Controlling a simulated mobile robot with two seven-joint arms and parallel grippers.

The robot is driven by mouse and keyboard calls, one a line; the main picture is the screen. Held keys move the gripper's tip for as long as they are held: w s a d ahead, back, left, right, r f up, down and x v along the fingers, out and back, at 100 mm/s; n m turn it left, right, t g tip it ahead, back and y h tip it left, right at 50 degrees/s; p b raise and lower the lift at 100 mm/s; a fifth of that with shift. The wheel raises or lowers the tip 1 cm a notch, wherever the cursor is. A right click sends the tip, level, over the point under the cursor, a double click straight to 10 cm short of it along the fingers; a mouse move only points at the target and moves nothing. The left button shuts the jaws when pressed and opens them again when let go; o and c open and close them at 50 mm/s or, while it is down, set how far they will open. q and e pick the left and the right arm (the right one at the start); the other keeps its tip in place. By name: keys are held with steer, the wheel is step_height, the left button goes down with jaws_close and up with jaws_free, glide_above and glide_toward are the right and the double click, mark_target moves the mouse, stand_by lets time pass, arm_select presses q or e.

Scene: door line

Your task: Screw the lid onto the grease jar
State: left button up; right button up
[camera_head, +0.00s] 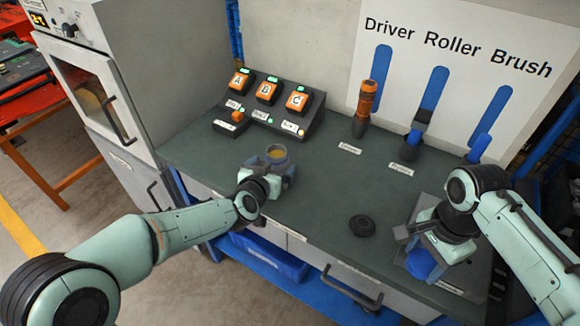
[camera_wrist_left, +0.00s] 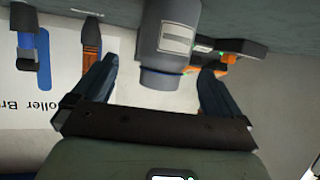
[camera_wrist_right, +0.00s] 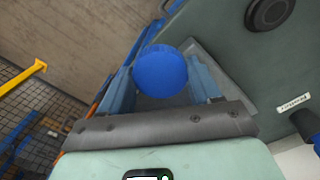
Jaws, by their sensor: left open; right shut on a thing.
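The grey grease jar (camera_head: 277,153) stands upright and uncovered on the bench, with yellowish content showing at its mouth. In the left wrist view the jar (camera_wrist_left: 178,38) appears inverted, with a pale label. My left gripper (camera_wrist_left: 160,66) is open, its fingers on either side of the jar's neck end with gaps showing. A black round lid (camera_head: 362,225) lies flat on the bench, apart from both grippers; it also shows in the right wrist view (camera_wrist_right: 270,12). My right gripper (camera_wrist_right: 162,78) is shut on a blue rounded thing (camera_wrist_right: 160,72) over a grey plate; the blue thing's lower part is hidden.
A control box with buttons A, B and C (camera_head: 268,100) stands behind the jar. An orange-handled driver (camera_head: 367,98) and blue-handled tools stand before the outline board (camera_head: 470,50). A grey plate (camera_head: 470,273) lies at right. The bench (camera_head: 325,190) is clear between jar and lid.

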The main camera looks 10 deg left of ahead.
mark_target(276, 154)
arm_select(q)
steer(key=x, duration=0.2)
steer(key=b+x, duration=0.1)
steer(key=x, duration=0.2)
steer(key=shift+w+a+f, duration=0.1)
steer(key=shift+a, duration=0.1)
steer(key=c, duration=1.3)
